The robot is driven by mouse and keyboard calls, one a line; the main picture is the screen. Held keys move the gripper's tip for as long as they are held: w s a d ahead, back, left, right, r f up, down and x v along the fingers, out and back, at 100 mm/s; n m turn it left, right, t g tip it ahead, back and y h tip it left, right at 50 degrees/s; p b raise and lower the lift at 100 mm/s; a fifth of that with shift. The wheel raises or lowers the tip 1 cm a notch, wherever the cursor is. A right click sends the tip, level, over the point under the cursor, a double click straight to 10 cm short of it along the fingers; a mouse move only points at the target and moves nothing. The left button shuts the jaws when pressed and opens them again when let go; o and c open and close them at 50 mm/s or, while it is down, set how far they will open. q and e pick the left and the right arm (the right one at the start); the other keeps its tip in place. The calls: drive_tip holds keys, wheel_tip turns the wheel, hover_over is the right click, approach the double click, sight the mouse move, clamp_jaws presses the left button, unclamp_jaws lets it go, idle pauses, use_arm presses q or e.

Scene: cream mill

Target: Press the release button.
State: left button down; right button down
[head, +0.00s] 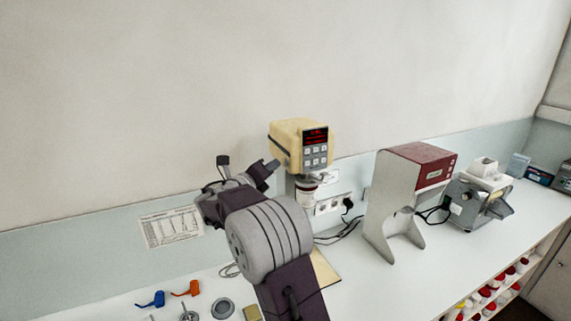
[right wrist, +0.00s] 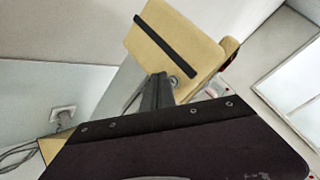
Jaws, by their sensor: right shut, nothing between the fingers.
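The cream mill (head: 287,140) stands against the wall, with a red-lit display (head: 315,134) and grey keys (head: 316,156) on its front. My right gripper (head: 274,164) is shut and empty, its tip close to the mill's left side. In the right wrist view the shut fingers (right wrist: 160,77) point at the area under the cream housing (right wrist: 185,35). A small round grey button-like part (right wrist: 174,82) shows right beside the fingertips. I cannot tell whether they touch it. It may be the release button; no label is readable. My left gripper is not in view.
A grey stand with a red top (head: 420,165) and another grey machine (head: 475,205) are to the right on the white counter (head: 365,285). Blue (head: 150,299) and orange (head: 187,288) items lie at front left. Cables and wall sockets (head: 335,204) are behind.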

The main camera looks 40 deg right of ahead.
drive_tip(key=shift+s+d, duration=0.15)
drive_tip(key=shift+d, duration=0.3)
drive_tip(key=shift+s+d, duration=0.1)
drive_tip(key=shift+d, duration=0.15)
idle(0.6)
idle(0.4)
drive_tip(key=shift+w+a+p, duration=0.25)
drive_tip(key=shift+a+p, duration=0.05)
drive_tip(key=shift+a, duration=0.4)
drive_tip(key=a, duration=0.1)
drive_tip(key=w+a+p, duration=0.1)
drive_tip(key=a, duration=0.1)
drive_tip(key=a+p, duration=0.1)
drive_tip(key=shift+w+a, duration=0.25)
drive_tip(key=shift+a, duration=0.15)
